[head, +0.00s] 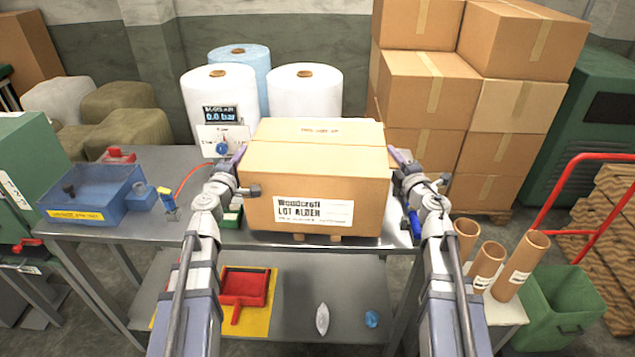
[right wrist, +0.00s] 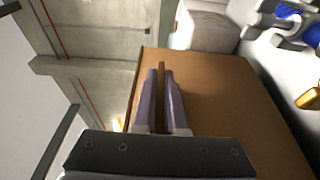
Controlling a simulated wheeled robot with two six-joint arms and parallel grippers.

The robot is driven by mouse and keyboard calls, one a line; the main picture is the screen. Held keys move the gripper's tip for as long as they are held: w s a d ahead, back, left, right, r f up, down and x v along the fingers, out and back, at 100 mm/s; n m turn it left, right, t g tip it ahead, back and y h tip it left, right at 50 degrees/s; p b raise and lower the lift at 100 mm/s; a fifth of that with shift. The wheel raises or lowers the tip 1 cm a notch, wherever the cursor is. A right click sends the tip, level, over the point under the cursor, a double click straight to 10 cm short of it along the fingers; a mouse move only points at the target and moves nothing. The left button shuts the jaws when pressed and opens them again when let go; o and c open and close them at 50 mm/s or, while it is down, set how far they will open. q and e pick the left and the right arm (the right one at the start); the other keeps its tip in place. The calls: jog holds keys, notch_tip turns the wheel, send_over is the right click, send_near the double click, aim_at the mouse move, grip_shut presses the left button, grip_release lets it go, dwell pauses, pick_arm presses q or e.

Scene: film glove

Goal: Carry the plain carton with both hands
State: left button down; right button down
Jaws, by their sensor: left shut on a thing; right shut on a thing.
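The plain carton (head: 315,185) is a brown cardboard box with a white label reading "LOT ALDER" on its front. It stands at the front middle of the grey workbench, between my two grippers. My left gripper (head: 238,158) is at its left side and shut on it. My right gripper (head: 396,160) is at its right side and shut on it. In the right wrist view the right gripper's fingers (right wrist: 160,98) close on a thin upright cardboard part at the side of the carton (right wrist: 215,110). The left fingertips are mostly hidden in the head view.
A blue bin (head: 92,193) stands on the bench (head: 175,160) at left. A pressure gauge panel (head: 222,135) and wrapped rolls (head: 305,95) are behind. Stacked boxes (head: 430,85) rise at back right. Cardboard tubes (head: 520,265) and a green bin (head: 560,310) are at right.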

pick_arm(q)
jog(key=shift+r, duration=0.1)
pick_arm(e)
jog(key=shift+r, duration=0.1)
dwell(0.4)
